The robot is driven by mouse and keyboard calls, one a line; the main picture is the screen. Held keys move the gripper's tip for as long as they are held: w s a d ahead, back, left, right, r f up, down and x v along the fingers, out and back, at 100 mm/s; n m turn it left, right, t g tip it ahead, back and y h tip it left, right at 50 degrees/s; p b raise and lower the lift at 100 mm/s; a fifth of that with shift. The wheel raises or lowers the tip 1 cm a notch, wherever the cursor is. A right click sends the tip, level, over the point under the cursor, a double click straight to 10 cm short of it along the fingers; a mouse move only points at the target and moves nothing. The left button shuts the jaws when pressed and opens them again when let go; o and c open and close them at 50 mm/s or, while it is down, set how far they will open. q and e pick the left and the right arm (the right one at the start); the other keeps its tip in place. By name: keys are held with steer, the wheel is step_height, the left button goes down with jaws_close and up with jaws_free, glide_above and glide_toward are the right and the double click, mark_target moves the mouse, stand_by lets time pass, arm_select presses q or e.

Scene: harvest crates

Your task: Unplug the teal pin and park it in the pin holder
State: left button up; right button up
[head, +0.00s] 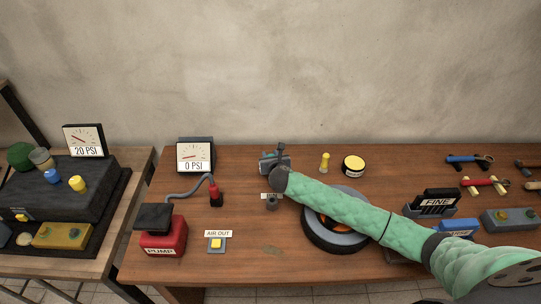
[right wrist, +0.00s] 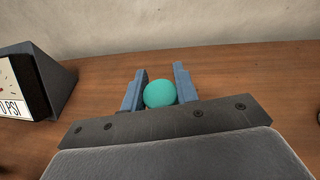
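My right gripper (head: 272,160) is at the back middle of the table, its arm reaching in from the right. In the right wrist view its two blue fingers (right wrist: 160,72) stand on either side of the round head of the teal pin (right wrist: 160,93) and appear to touch it. The pin's lower part is hidden, so I cannot tell whether it sits in a socket. A small dark grey holder (head: 271,204), apparently the pin holder, stands in front of a partly covered label, left of the arm. My left gripper is not in view.
A 0 PSI gauge (head: 195,157), a red pump (head: 163,240) and an AIR OUT button (head: 216,244) are left of the gripper. A yellow pin-shaped piece (head: 324,163) and a yellow-topped tin (head: 353,165) stand right. My arm passes over a black tyre (head: 310,229).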

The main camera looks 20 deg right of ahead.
steer(key=o, duration=0.5)
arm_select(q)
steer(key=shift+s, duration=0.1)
arm_select(e)
steer(key=shift+s, duration=0.15)
steer(key=shift+s+b, duration=0.35)
steer(key=b+v, duration=0.2)
steer(key=v, duration=0.3)
steer(key=shift+s+r, duration=0.1)
steer(key=shift+s, duration=0.05)
steer(key=shift+v, duration=0.8)
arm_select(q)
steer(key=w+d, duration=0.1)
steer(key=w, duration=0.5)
arm_select(e)
steer(key=shift+r, duration=0.1)
